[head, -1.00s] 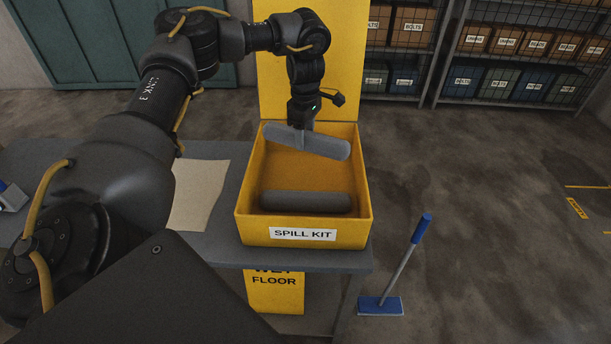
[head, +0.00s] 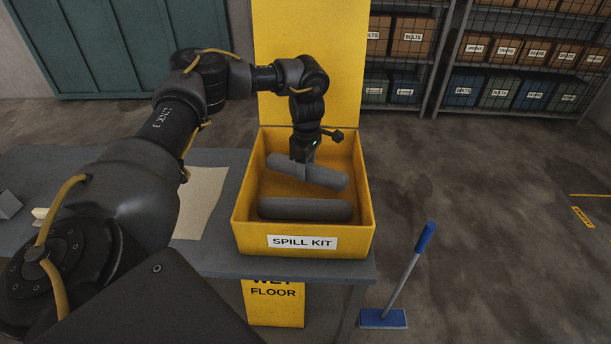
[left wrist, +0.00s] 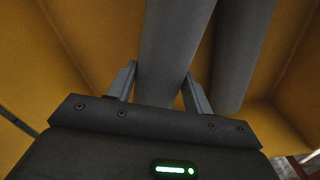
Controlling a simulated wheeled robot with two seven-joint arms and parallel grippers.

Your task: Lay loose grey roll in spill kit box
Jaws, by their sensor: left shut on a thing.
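The yellow spill kit box (head: 245,226) stands open on the table with its tall lid upright behind it. My left gripper (head: 303,160) is inside the box opening, shut on a loose grey roll (head: 325,177). The held roll is tilted, its right end lower, above and behind a second grey roll (head: 305,209) that lies along the front of the box. In the left wrist view the held roll (left wrist: 172,50) sits between both fingers, with the second roll (left wrist: 240,50) beside it. Whether the held roll touches the box floor is unclear. My right gripper is not in view.
The grey table (head: 210,258) bears a beige sheet (head: 203,205) left of the box. A yellow wet floor sign (head: 275,305) stands under the table edge. A blue-handled brush (head: 383,317) stands on the floor at right. Shelves with labelled bins stand behind.

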